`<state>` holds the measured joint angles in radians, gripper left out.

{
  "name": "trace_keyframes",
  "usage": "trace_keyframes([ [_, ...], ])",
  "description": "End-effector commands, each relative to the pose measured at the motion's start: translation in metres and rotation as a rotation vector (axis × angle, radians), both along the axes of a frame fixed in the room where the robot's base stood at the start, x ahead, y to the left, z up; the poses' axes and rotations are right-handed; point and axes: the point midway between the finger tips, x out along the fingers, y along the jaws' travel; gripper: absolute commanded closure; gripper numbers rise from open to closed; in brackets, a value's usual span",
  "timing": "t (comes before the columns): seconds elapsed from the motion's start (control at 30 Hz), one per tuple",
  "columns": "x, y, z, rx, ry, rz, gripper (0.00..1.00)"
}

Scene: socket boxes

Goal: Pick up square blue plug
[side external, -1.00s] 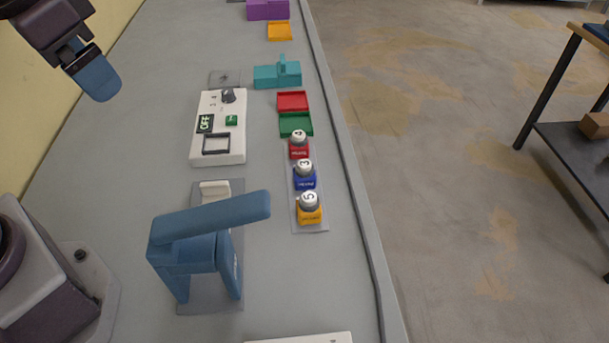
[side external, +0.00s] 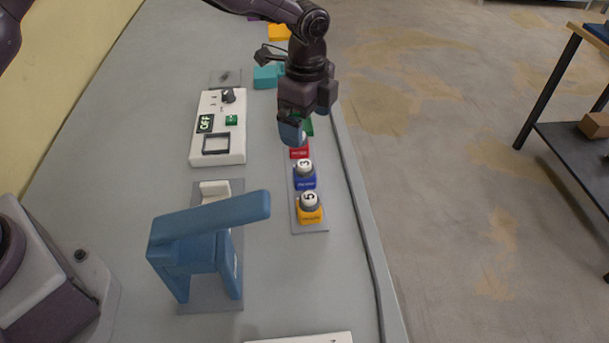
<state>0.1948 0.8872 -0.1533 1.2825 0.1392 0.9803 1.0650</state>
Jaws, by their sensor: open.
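The square blue plug (side external: 305,182) has a blue base and a round grey-and-white top marked 3. It stands upright on a grey strip (side external: 312,227), between a red plug (side external: 299,153) and a yellow plug (side external: 309,213). My gripper (side external: 291,135) hangs just beyond the blue plug, over the red plug, and hides the red plug's top. It is open and apart from the blue plug. The gap between its fingers is hard to see from this side.
A white panel (side external: 233,155) with a knob and an OFF sign lies to the left. A blue lever device (side external: 200,250) stands at the front left. A green tray (side external: 308,126) and a teal block (side external: 266,76) are partly hidden behind my arm. The table's right edge is close.

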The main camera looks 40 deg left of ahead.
Motion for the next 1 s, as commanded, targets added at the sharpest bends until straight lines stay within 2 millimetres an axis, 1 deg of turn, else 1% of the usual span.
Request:
trace_keyframes([
  [0.1,0.000,0.001,0.000,0.004,0.001,-0.088,0.05],
  [0.17,0.000,0.001,-0.003,0.005,0.002,-0.110,0.05],
  [0.27,-0.001,0.001,-0.017,0.004,0.005,-0.118,0.05],
  [0.4,-0.001,0.002,-0.044,0.005,0.004,-0.116,0.05],
  [0.5,-0.001,0.002,-0.061,0.005,0.003,-0.115,0.05],
  [0.6,-0.001,0.001,-0.071,0.004,0.002,-0.115,0.05],
  [0.77,-0.001,0.001,-0.081,0.004,0.002,-0.114,0.05],
  [1.0,-0.005,0.002,-0.116,0.005,0.003,-0.115,0.05],
])
